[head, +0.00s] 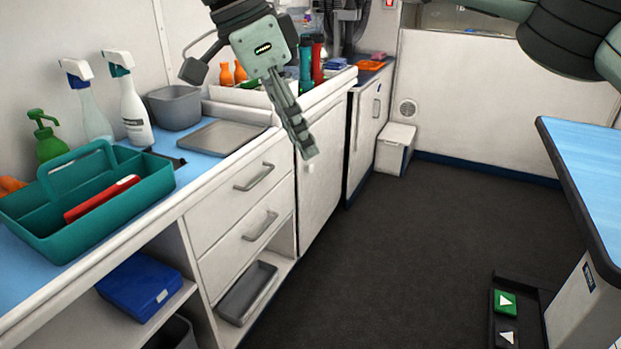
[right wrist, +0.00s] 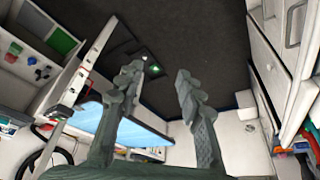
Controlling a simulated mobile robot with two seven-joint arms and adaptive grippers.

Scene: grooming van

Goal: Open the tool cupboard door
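A white cupboard door (head: 322,190) with a small round knob (head: 311,167) is shut in the counter front, right of the drawers. A second shut white door (head: 368,125) with grey bar handles stands farther back; I cannot tell which is the tool cupboard.
The counter holds a teal caddy (head: 60,240), spray bottles (head: 133,105) and a grey tray (head: 205,137). A blue-topped table (head: 590,180) stands at right, with a pedal (head: 505,303) below. Dark floor (head: 400,260) between is clear. A white bin (head: 394,150) stands at the back.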

